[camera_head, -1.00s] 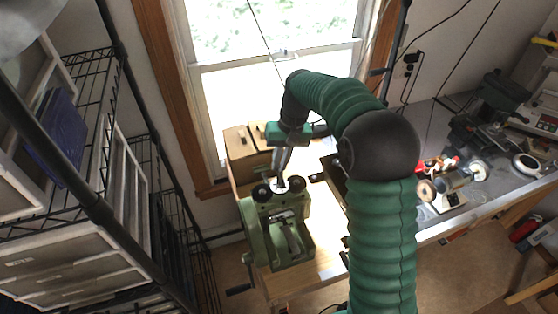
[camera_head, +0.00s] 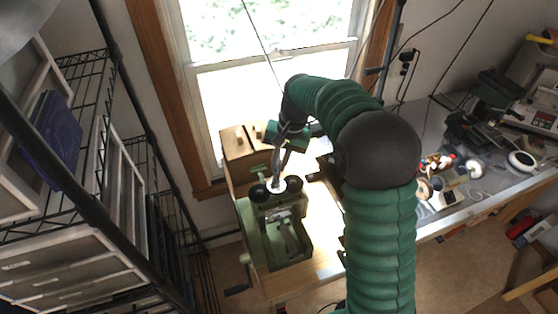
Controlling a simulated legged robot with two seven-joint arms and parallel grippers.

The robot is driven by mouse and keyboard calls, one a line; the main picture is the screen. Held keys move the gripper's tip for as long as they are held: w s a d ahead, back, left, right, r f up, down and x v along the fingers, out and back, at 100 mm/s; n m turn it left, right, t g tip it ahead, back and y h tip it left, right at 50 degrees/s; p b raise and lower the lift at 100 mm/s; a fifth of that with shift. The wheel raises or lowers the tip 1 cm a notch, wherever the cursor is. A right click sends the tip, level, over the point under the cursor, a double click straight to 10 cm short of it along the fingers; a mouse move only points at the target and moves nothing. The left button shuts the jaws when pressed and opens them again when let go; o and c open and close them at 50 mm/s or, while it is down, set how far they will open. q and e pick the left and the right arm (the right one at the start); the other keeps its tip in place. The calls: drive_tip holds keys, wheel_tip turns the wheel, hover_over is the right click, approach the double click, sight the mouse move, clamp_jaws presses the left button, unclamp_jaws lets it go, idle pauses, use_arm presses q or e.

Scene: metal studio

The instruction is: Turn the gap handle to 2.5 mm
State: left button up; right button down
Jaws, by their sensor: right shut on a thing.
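A green rolling mill (camera_head: 256,232) stands on the wooden bench top, with a dark crank at its lower left. The gap handle (camera_head: 262,193) is on top of the mill, with a dark round knob on each side and a pale disc between them. My right gripper (camera_head: 276,184) points down from above and is shut on the handle near its middle. The gap scale cannot be read at this size. My left gripper is not in view.
Wooden boxes (camera_head: 237,147) stand behind the mill by the window. A black wire shelf (camera_head: 88,150) stands at the left. A grey workbench (camera_head: 468,195) with several tools and a machine runs along the right.

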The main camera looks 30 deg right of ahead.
drive_tip(key=shift+s+a+f, duration=0.15)
drive_tip(key=shift+s+f, duration=0.1)
drive_tip(key=shift+f, duration=0.05)
drive_tip(key=c, duration=1.5)
unclamp_jaws()
drive_tip(key=shift+r, duration=0.1)
drive_tip(key=shift+o, duration=0.8)
drive_tip(key=shift+a+r, duration=0.1)
drive_tip(key=shift+r, duration=0.05)
drive_tip(key=shift+r, duration=0.3)
wheel_tip(320, 180, up, 16)
drive_tip(key=s+d+b, duration=0.2)
drive_tip(key=shift+d, duration=0.2)
drive_tip(key=shift+s, duration=0.15)
drive_tip(key=shift+f, duration=0.1)
